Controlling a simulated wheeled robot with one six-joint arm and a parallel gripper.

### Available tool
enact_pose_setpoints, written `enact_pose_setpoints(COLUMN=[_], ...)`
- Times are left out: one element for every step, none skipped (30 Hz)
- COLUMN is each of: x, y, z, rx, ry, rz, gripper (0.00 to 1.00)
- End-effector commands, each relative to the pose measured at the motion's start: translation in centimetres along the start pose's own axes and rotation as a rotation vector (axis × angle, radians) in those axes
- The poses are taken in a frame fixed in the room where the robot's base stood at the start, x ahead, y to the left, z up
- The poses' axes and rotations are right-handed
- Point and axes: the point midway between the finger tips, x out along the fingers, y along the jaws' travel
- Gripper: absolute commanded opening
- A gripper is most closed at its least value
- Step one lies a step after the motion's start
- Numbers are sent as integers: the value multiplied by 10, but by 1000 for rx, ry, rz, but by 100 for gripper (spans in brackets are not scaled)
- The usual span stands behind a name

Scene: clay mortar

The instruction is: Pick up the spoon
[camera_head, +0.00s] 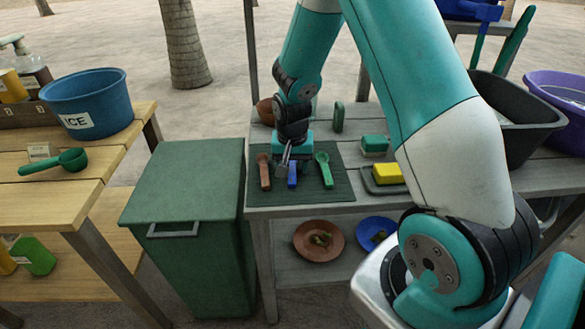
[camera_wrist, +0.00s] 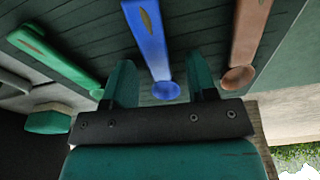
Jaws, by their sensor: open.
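Three spoons lie side by side on a dark green ribbed mat (camera_head: 342,188): a brown one (camera_head: 264,172), a blue one (camera_head: 292,178) and a green one (camera_head: 326,172). My gripper (camera_head: 285,160) is over the mat at the blue spoon, partly hiding it in the head view. In the wrist view, my gripper (camera_wrist: 163,70) is open, with the blue spoon (camera_wrist: 146,32) lying between its two fingers. There the green spoon (camera_wrist: 58,62) is to the left and the brown spoon (camera_wrist: 250,38) to the right. I cannot tell the height of the fingertips above the mat.
A yellow sponge (camera_head: 387,173) sits on a tray right of the mat, near a green-and-white block (camera_head: 374,144). A green bin (camera_head: 188,205) stands left of the table. Plates (camera_head: 301,244) are on the shelf below. A dark basin (camera_head: 508,140) stands at right.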

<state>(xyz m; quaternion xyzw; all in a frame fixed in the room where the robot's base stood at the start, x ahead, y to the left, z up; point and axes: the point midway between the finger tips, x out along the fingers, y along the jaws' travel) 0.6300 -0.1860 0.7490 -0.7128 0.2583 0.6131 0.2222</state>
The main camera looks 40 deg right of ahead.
Motion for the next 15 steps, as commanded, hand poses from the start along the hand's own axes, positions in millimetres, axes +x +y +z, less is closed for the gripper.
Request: enact_pose_setpoints(x=[0, 0, 0, 0, 0, 0, 0, 0, 0, 0, 0, 0, 0, 0, -1], y=[0, 0, 0, 0, 0, 0, 0, 0, 0, 0, 0, 0, 0, 0, 0], z=[0, 0, 0, 0, 0, 0, 0, 0, 0, 0, 0, 0, 0, 0, 0], rx=[0, 0, 0, 0, 0, 0, 0, 0, 0, 0, 0, 0, 0, 0, 0], ry=[0, 0, 0, 0, 0, 0, 0, 0, 0, 0, 0, 0, 0, 0, 0], rz=[0, 0, 0, 0, 0, 0, 0, 0, 0, 0, 0, 0, 0, 0, 0], gripper=[48, 41, 31, 25, 18, 8, 2, 0, 0, 0, 0, 0, 0, 0, 0])
